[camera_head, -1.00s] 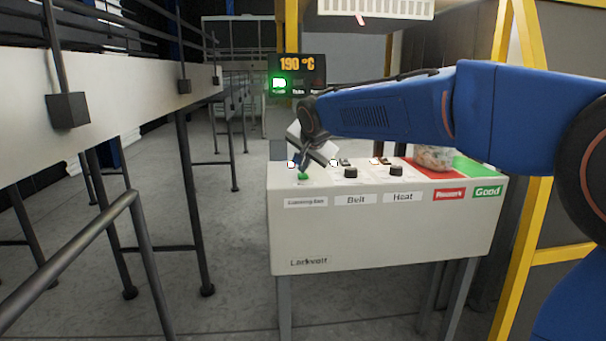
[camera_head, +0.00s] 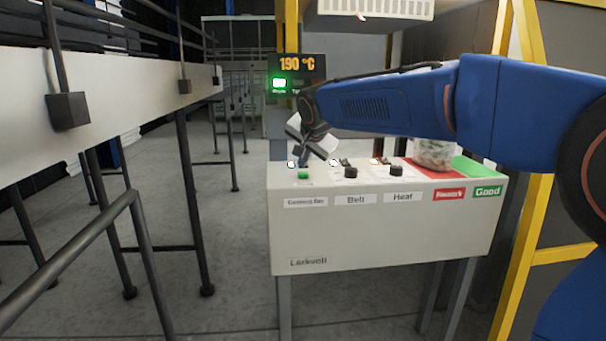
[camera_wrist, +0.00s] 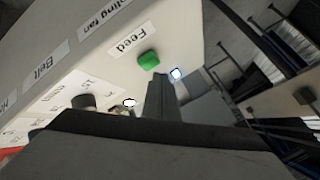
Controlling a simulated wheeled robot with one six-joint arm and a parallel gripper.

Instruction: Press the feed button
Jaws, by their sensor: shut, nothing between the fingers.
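The green feed button (camera_head: 303,175) sits at the left end of the white control box's top. In the wrist view the green button (camera_wrist: 149,59) is in full sight beside the printed word "Feed". My gripper (camera_head: 302,160) is over the left end of the box, just behind and above the button in the head view. In the wrist view my gripper (camera_wrist: 160,84) has its fingers together and empty, with the tips a little short of the button and apart from it.
The white control box (camera_head: 380,240) carries the Belt knob (camera_head: 350,172) and the Heat knob (camera_head: 396,171). A filled clear container (camera_head: 434,154) stands on the red area. Railings (camera_head: 130,215) stand at left, with open floor between.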

